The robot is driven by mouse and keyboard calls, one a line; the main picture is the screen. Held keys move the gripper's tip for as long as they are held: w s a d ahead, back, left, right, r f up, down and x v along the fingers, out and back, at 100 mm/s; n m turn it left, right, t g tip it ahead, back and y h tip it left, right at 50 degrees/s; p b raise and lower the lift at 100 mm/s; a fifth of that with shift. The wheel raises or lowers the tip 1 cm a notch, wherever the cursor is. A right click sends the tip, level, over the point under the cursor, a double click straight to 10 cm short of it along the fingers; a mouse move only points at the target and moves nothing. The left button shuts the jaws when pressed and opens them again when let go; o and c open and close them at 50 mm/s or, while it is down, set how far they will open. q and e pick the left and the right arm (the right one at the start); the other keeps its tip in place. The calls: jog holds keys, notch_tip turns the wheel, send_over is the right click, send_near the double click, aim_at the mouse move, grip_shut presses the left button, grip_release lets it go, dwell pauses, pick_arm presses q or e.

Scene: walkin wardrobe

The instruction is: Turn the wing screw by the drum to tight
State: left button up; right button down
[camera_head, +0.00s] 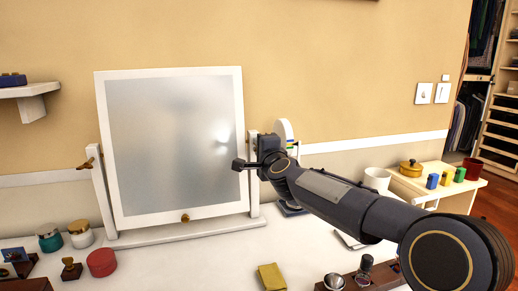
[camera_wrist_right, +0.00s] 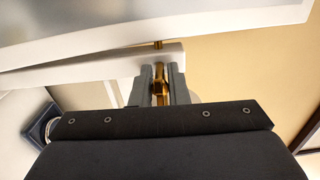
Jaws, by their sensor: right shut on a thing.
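The framed mirror (camera_head: 175,145) stands tilted between two white posts on the table. My right gripper (camera_head: 256,150) is at the mirror's right post, and its dark body hides the screw there in the head view. In the right wrist view my right gripper (camera_wrist_right: 160,82) has its two grey fingers shut on the brass wing screw (camera_wrist_right: 159,72), whose stem (camera_wrist_right: 158,45) runs to the white frame. A white rounded thing with coloured stripes (camera_head: 284,130), perhaps the drum, stands just behind this post. A second wing screw (camera_head: 86,163) is on the left post. My left gripper is not in view.
Jars (camera_head: 80,233) and a red round box (camera_head: 101,262) stand at the front left. A folded yellow cloth (camera_head: 272,277) lies at the front middle. A white cup (camera_head: 377,180) and a yellow pot (camera_head: 411,168) are at the right. A wall shelf (camera_head: 30,98) is at the left.

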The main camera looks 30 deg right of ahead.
jog(key=shift+f, duration=0.1)
jog(key=c, duration=1.6)
grip_release()
jog(key=v, duration=0.7)
jog(key=shift+s, duration=0.4)
jog(key=shift+a, duration=0.1)
